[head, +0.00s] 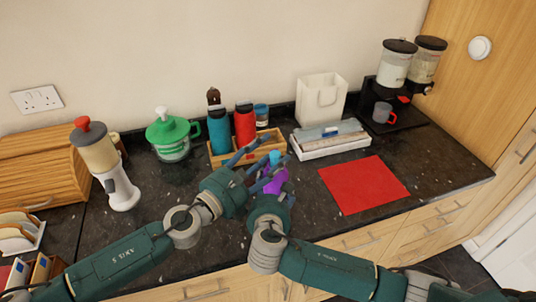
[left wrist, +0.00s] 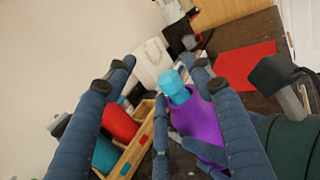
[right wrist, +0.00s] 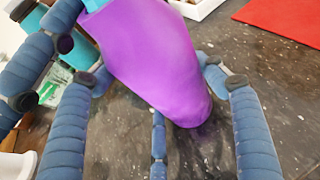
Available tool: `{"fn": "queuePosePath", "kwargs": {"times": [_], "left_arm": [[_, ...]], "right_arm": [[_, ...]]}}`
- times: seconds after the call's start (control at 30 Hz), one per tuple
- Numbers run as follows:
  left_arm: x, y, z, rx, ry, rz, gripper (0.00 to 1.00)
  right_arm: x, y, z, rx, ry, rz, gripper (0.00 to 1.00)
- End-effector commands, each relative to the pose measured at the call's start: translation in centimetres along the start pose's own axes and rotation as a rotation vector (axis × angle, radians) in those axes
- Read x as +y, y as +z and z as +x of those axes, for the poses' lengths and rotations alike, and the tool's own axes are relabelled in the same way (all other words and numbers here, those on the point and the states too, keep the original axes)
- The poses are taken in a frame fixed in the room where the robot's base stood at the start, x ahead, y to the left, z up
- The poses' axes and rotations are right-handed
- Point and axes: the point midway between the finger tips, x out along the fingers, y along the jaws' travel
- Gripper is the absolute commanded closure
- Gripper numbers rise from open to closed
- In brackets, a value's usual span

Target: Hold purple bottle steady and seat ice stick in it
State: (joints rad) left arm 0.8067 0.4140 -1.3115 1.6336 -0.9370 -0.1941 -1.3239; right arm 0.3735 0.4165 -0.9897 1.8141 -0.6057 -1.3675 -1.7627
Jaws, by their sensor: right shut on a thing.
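The purple bottle (head: 276,182) is held above the front part of the dark counter, and its body fills the middle of the right wrist view (right wrist: 158,65). My right gripper (head: 271,194) is shut on the bottle. A light blue piece (left wrist: 174,88), seemingly the ice stick, stands at the bottle's mouth; how deep it sits is hidden. It also shows in the head view (head: 274,157). My left gripper (head: 260,163) is open, its fingers spread close to the light blue piece; I see no clear grip on it.
A wooden crate (head: 221,159) with teal and red bottles stands just behind the grippers. A white tray (head: 330,150) and a red mat (head: 362,184) lie to the right. A white grinder (head: 121,190) and a green-lidded jar (head: 172,140) stand left. The front right counter is clear.

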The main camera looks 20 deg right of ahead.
Motion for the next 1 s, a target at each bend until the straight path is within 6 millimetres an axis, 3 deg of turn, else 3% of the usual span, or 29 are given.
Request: {"fn": "queuePosePath", "kwargs": {"times": [0.37,0.8,1.0], "left_arm": [[-0.4,-0.7,-1.2,0.01,-0.009,-0.007,0.45],[-0.1,-0.3,-9.8,0.005,-0.001,-0.006,0.45],[0.0,-0.2,-11.8,0.002,0.0,-0.003,0.45]], "right_arm": [[0.1,0.0,0.0,0.0,0.002,0.0,0.61],[0.1,0.0,0.0,0.0,0.001,0.0,0.61],[0.1,0.0,0.0,0.001,0.002,0.0,0.61]]}}
